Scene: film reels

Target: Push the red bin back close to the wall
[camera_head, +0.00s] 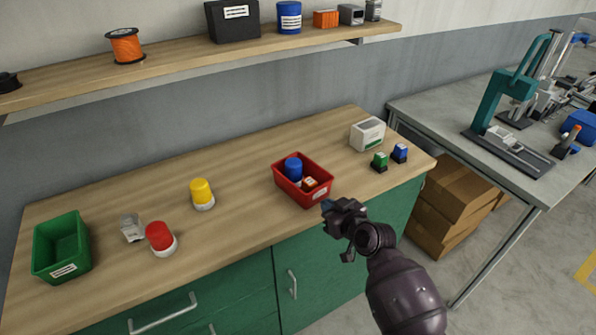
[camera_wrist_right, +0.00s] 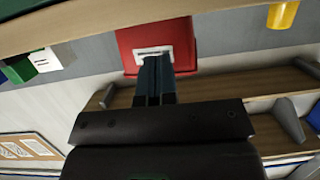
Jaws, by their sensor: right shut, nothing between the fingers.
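The red bin (camera_head: 303,194) stands upright on the wooden counter (camera_head: 250,222), right of its middle and near the front edge, with bare counter between it and the wall. It holds a blue cylinder (camera_head: 293,168) and a small orange-and-white item (camera_head: 310,183). My right gripper (camera_head: 326,206) is at the bin's front right corner. In the right wrist view the shut, empty fingers (camera_wrist_right: 155,62) point at the bin's labelled front (camera_wrist_right: 157,40). Whether they touch it I cannot tell. My left gripper is not in view.
A white box (camera_head: 367,134), a green item (camera_head: 379,162) and a blue item (camera_head: 400,153) stand right of the bin. A yellow-topped item (camera_head: 202,194), a red-topped item (camera_head: 160,238) and a green bin (camera_head: 62,246) stand to the left. A shelf (camera_head: 180,57) hangs above.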

